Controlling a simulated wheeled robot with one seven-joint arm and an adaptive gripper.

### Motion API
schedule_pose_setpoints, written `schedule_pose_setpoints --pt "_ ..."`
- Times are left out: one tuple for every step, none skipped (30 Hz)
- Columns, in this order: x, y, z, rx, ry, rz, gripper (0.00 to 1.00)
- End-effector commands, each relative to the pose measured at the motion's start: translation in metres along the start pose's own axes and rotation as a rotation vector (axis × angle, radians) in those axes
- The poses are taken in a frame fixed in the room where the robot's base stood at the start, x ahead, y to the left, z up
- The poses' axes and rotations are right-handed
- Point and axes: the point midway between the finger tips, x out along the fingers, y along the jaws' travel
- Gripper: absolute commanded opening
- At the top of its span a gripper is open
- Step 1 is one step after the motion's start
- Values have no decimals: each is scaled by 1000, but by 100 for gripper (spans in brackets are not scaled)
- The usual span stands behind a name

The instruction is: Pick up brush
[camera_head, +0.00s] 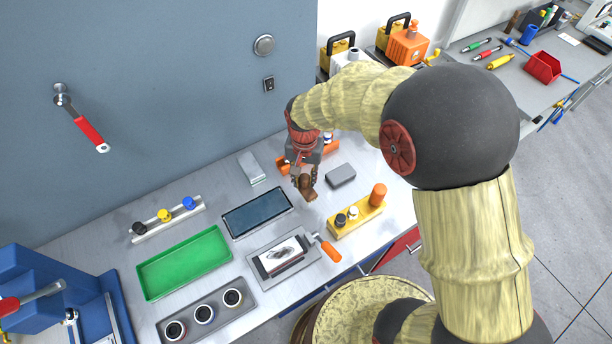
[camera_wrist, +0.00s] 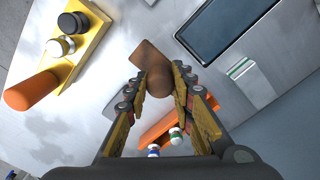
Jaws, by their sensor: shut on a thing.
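A brown brush (camera_head: 307,187) with a rounded knob is at my gripper, above the right half of the steel bench top. My gripper (camera_head: 304,172) points down and is shut on the brush. In the wrist view, the brush (camera_wrist: 155,60) sits between the two fingertips (camera_wrist: 157,84), which press on its round knob from both sides. Its flat brown body extends beyond them. The underside of the brush is hidden, and I cannot tell its exact height over the bench.
A yellow block with knobs and an orange cylinder (camera_head: 358,217), a grey block (camera_head: 341,175) and an orange rack (camera_head: 327,150) stand around the gripper. A dark flat tray (camera_head: 257,212), a green tray (camera_head: 190,262) and an orange-handled trowel (camera_head: 329,248) lie to the left and front.

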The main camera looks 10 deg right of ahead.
Motion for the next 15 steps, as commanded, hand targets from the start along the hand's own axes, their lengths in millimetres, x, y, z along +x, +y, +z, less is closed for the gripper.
schedule_pose_setpoints --pt "-15 0 9 -3 4 -3 0" --pt "-22 0 15 -4 4 -3 0" --pt "-30 1 22 -4 3 -3 0" --pt "-32 2 31 -4 2 -1 0" --pt "-34 3 39 -5 1 -1 0" --pt "-38 4 49 -5 2 -1 0" --pt "-41 5 55 -4 1 -1 0" --pt "-44 5 61 -4 2 -2 0" --pt "-47 6 69 -5 2 -2 0" --pt "-50 6 74 -3 2 -2 0" --pt "-52 7 80 -3 2 -2 0" --pt "-54 8 86 -4 2 -1 0" --pt "-56 8 90 -3 1 -1 0" --pt "-57 9 93 -2 1 -1 0" --pt "-59 9 97 -2 0 0 0"
